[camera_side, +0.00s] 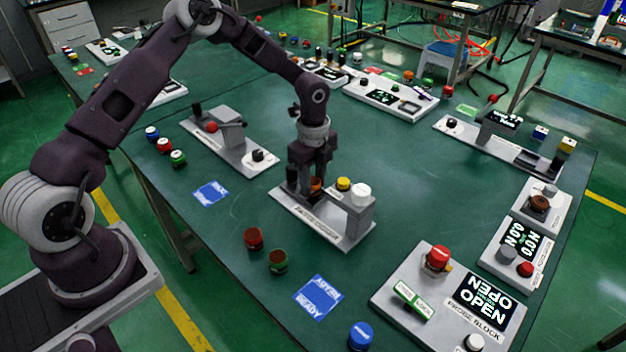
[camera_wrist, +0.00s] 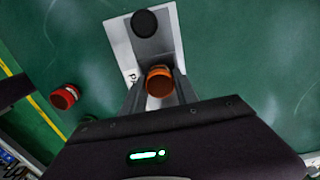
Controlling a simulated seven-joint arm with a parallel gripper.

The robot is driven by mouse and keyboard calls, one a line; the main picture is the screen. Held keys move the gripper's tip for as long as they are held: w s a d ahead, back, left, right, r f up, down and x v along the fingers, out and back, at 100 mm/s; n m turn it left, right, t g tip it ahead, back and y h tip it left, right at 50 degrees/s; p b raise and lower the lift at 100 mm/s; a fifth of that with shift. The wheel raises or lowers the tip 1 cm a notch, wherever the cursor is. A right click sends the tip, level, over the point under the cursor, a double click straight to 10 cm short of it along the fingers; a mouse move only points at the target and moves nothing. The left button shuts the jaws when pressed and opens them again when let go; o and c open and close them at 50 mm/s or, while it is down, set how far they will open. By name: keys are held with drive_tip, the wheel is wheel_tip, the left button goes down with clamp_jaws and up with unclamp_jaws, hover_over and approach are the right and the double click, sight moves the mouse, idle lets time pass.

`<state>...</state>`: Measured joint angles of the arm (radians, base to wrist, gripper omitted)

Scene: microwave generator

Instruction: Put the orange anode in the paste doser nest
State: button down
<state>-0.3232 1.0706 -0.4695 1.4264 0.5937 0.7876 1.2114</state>
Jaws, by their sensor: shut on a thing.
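The orange anode (camera_side: 315,184) is between the fingers of my gripper (camera_side: 311,182), low over the left end of the paste doser (camera_side: 333,235). In the wrist view the orange anode (camera_wrist: 160,82) shows as a short orange-brown cylinder with my gripper (camera_wrist: 160,90) shut on its sides. The doser is a pale plate with a grey block, a white cap and a yellow button. The nest is hidden under the anode and fingers, so I cannot tell whether the anode touches it.
The probe block (camera_side: 408,320) is at the front right. A grey station (camera_side: 225,140) is behind left. Green table to the doser's right is clear.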

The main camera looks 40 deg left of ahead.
sight(314, 181)
drive_tip(key=shift+f, duration=0.85)
drive_tip(key=shift+s+a+f, duration=0.1)
drive_tip(key=shift+s+f, duration=0.05)
drive_tip(key=shift+f, duration=0.05)
drive_tip(key=c, duration=0.9)
unclamp_jaws()
drive_tip(key=shift+s+f, duration=0.1)
drive_tip(key=shift+o, duration=0.2)
drive_tip(key=r, duration=0.9)
drive_tip(key=shift+w+r, duration=0.1)
drive_tip(key=shift+w, duration=0.25)
drive_tip(key=s+d+r+n+t+y, duration=0.25)
drive_tip(key=s+r+n, duration=0.75)
drive_tip(key=s+r, duration=1)
drive_tip(key=s+d+r+n+t+h, duration=0.1)
drive_tip(key=s+r+n+t+h, duration=0.1)
drive_tip(key=s+n, duration=0.6)
drive_tip(key=s+t, duration=0.1)
drive_tip(key=s, duration=0.2)
drive_tip(key=shift+s+d, duration=0.2)
drive_tip(key=shift+s, duration=0.1)
